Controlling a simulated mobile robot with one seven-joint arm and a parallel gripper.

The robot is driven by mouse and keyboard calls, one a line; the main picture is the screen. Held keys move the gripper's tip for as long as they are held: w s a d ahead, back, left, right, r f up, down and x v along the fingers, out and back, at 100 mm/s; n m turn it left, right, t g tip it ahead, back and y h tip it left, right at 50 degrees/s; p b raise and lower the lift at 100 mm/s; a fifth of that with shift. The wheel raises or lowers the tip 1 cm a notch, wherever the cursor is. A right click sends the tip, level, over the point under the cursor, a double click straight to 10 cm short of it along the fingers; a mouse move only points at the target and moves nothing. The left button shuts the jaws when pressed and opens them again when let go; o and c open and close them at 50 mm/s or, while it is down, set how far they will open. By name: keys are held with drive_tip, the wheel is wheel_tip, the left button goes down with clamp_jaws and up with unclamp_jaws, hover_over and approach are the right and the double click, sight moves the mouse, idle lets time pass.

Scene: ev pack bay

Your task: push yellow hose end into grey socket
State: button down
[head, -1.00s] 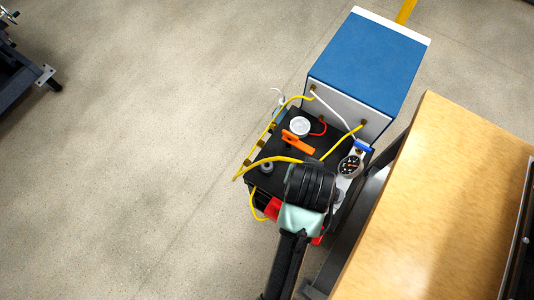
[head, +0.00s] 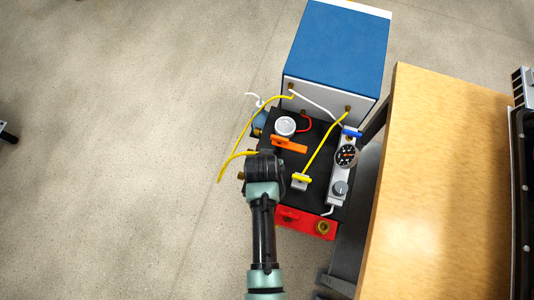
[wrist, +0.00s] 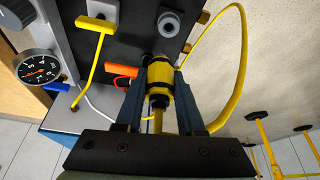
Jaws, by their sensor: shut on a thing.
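My gripper (wrist: 161,72) is shut on the yellow hose end (wrist: 158,92), a yellow fitting with a dark band, in the wrist view. The grey socket (wrist: 171,22) is a round grey fitting with a dark centre on the black panel. In the wrist view it lies just beyond the hose end, slightly right of it. The two look apart, but the depth of the gap is unclear. In the head view my gripper (head: 264,166) is over the left part of the panel and hides the hose end and socket. The yellow hose (head: 236,125) loops out to the left.
A second yellow hose runs to a yellow bar on a grey block (head: 299,184). An orange handle (head: 288,145), white cap (head: 285,126) and gauge (head: 346,155) stand nearby. A blue box (head: 338,45) is behind, a red block (head: 308,222) in front, a wooden table (head: 430,190) right.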

drive_tip(key=shift+w+a+f, duration=0.2)
drive_tip(key=shift+a+f, duration=0.15)
drive_tip(key=shift+f, duration=0.2)
drive_tip(key=shift+w+a+f, duration=0.2)
drive_tip(key=shift+a+f, duration=0.15)
drive_tip(key=shift+f, duration=0.15)
wheel_tip(320, 180, down, 5)
drive_tip(key=b, duration=0.5)
drive_tip(key=shift+d+r, duration=0.1)
drive_tip(key=shift+r, duration=0.05)
drive_tip(key=shift+f+b, duration=0.4)
drive_tip(key=shift+f, duration=0.3)
idle(0.5)
drive_tip(key=shift+f, duration=0.3)
drive_tip(key=c, duration=1.1)
unclamp_jaws()
clamp_jaws()
drive_tip(key=shift+s+f+b, duration=0.15)
drive_tip(key=shift+f+b, duration=0.2)
drive_tip(key=shift+f, duration=0.3)
idle(0.7)
